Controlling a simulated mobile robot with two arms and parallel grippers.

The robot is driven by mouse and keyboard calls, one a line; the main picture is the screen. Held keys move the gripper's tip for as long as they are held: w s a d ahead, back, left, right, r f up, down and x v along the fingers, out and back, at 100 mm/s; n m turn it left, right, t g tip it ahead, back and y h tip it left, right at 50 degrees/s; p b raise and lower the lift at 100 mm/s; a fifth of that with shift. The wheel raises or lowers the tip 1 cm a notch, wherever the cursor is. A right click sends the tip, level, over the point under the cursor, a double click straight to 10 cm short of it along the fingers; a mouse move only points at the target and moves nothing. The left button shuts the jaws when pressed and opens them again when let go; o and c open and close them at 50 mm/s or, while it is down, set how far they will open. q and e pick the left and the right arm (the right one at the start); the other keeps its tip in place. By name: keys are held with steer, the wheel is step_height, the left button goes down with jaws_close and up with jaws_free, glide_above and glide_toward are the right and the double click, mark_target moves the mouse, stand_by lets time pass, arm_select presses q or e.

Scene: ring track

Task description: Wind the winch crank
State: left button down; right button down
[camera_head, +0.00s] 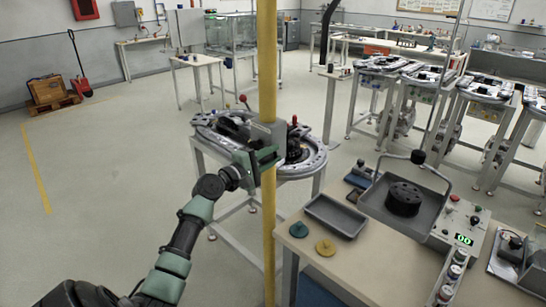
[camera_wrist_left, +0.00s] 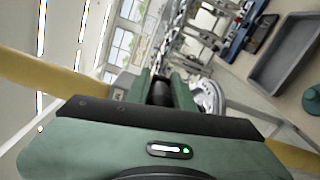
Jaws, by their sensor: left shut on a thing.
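The ring track (camera_head: 313,162) stands on a metal-legged table at the middle of the head view. Dark machinery sits inside it, and a red-knobbed lever (camera_head: 243,99) and a red-topped post (camera_head: 294,120) rise from it. My left gripper (camera_head: 268,160) is at the near side of the track, beside the yellow pole. In the left wrist view its green fingers (camera_wrist_left: 162,85) are shut on a dark, rounded piece (camera_wrist_left: 162,91), apparently the winch crank's handle. The rest of the crank is hidden by the gripper and pole. My right gripper is not in view.
A yellow pole (camera_head: 267,60) stands upright right by my left gripper. At the right, a workbench (camera_head: 372,262) holds a grey tray (camera_head: 336,215), a scale-like pan with a black weight (camera_head: 403,199), and a control box (camera_head: 462,222).

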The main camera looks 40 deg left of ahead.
mark_target(259, 162)
arm_select(q)
steer(key=shift+a+r, duration=0.15)
steer(key=shift+r, duration=0.1)
steer(key=c, duration=1.3)
jaws_free()
steer(key=shift+o, duration=0.5)
steer(key=shift+f, duration=0.2)
steer(key=shift+s+f, duration=0.1)
steer(key=shift+s, duration=0.15)
steer(key=s, duration=0.2)
steer(key=s+b, duration=0.1)
steer(key=s, duration=0.1)
steer(key=s+b, duration=0.1)
steer(key=s, duration=0.1)
steer(key=shift+s+a, duration=0.25)
steer(key=shift+a, duration=0.05)
steer(key=shift+s, duration=0.4)
